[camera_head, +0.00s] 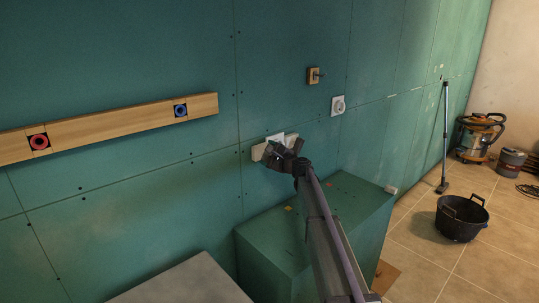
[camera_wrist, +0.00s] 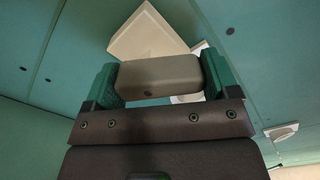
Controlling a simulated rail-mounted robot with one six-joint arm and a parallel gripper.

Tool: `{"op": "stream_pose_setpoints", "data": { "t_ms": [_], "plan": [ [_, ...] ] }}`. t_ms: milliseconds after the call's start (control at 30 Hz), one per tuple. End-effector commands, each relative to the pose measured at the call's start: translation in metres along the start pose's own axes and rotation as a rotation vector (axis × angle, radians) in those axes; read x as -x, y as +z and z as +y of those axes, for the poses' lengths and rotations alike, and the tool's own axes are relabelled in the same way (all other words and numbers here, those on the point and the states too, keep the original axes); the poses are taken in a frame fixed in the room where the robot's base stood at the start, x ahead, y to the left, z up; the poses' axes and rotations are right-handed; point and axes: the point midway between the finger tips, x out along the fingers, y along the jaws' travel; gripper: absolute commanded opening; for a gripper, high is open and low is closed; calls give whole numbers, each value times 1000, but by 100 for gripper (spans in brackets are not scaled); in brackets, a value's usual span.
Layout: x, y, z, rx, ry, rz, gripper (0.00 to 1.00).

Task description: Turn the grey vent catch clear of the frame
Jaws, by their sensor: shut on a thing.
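The grey vent catch (camera_wrist: 158,76) sits between the two green fingers of my gripper (camera_wrist: 160,80) in the wrist view, and the gripper is shut on it. A pale beige frame piece (camera_wrist: 150,32) shows just behind and above the catch, tilted in this view. A white surface (camera_wrist: 186,98) shows partly behind the catch. In the head view my gripper (camera_head: 280,153) is at the green wall, in front of the pale vent frame (camera_head: 257,153) and a white panel (camera_head: 277,138). My gripper hides the catch there, and I cannot tell how far it is turned.
A wooden rail (camera_head: 110,127) with red and blue fittings is on the wall to the left. A wooden block with a hook (camera_head: 313,76) and a white socket (camera_head: 338,105) are right of the vent. A green box (camera_head: 345,215) stands below. A black tub (camera_head: 460,219) is on the floor.

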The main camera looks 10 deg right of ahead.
Motion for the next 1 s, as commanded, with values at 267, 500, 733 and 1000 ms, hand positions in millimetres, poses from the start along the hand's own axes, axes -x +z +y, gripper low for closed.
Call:
{"op": "stream_pose_setpoints", "data": {
  "t_ms": [267, 500, 733, 1000],
  "plan": [
    [0, 1, 0, 40, 1, 0, 57],
    [0, 1, 0, 42, 1, 0, 57],
    [0, 1, 0, 41, 1, 0, 95],
    [1, 0, 0, 40, 0, 0, 100]
  ]
}}
